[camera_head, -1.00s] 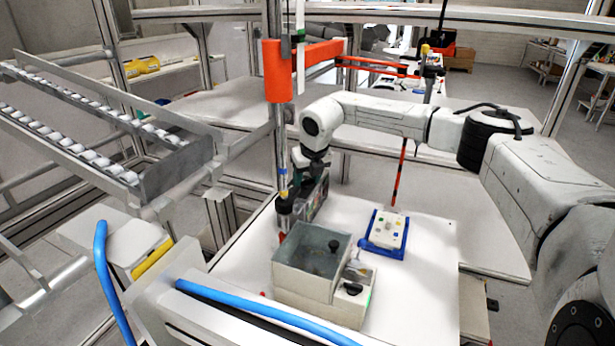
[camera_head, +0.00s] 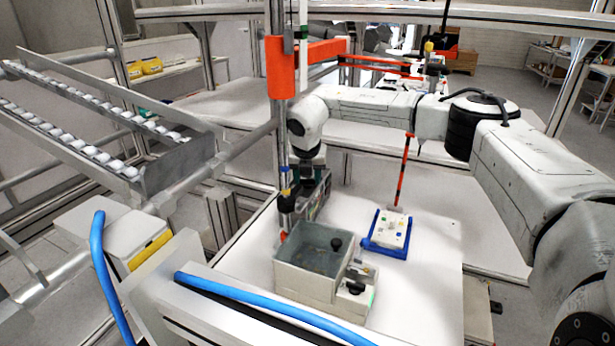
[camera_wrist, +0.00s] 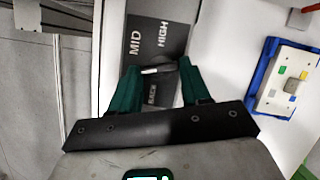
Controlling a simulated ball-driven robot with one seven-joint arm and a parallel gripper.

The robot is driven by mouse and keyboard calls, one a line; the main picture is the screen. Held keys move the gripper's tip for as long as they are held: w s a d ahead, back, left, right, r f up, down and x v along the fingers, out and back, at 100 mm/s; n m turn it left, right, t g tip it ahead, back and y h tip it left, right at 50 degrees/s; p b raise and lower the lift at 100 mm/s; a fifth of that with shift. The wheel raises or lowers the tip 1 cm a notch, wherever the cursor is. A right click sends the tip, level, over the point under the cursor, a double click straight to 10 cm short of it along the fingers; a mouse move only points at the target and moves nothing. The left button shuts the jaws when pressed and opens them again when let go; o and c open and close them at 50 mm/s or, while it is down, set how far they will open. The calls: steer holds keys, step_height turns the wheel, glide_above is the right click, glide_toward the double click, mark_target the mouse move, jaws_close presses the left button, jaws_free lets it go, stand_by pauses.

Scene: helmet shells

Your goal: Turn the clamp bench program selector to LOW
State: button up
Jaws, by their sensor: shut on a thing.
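The program selector panel (camera_wrist: 170,38) is a dark plate with MID and HIGH in light letters, seen in the wrist view. In the head view my gripper (camera_head: 312,178) is at the dark upright unit behind the grey bin, and the knob is hidden.
An open grey bin (camera_head: 305,287) with a black knob at its side stands in front of the unit. A blue tray with a white block (camera_head: 390,230) lies to the right. An orange-clad post (camera_head: 281,70) rises close to my wrist. The bench's right side is clear.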

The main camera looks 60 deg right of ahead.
steer(key=o, duration=1.1)
steer(key=shift+c, duration=0.2)
